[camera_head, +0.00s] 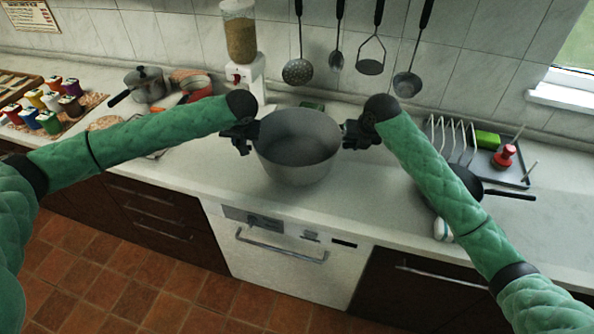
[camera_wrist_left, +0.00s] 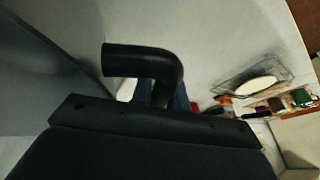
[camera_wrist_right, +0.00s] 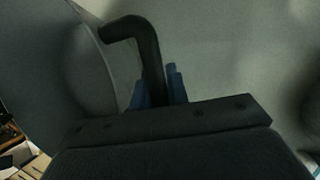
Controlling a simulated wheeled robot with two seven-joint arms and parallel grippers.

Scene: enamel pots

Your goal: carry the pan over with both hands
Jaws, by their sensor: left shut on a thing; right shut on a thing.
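A large grey pan (camera_head: 296,160) is between my two grippers, above or on the white counter near its front edge; I cannot tell if its base touches. It looks about upright and empty. My left gripper (camera_head: 246,134) is shut on the pan's left handle, and the black bent handle (camera_wrist_left: 150,62) shows in the left wrist view. My right gripper (camera_head: 353,133) is shut on the right handle, and that black handle (camera_wrist_right: 140,40) shows in the right wrist view.
A food dispenser (camera_head: 240,40) stands behind the pan. A lidded pot (camera_head: 146,84) and jars (camera_head: 50,101) are at left. A dish rack tray (camera_head: 512,174) and a black frying pan (camera_head: 468,184) are at right. Utensils (camera_head: 298,70) hang behind. Counter in front of the tray is partly clear.

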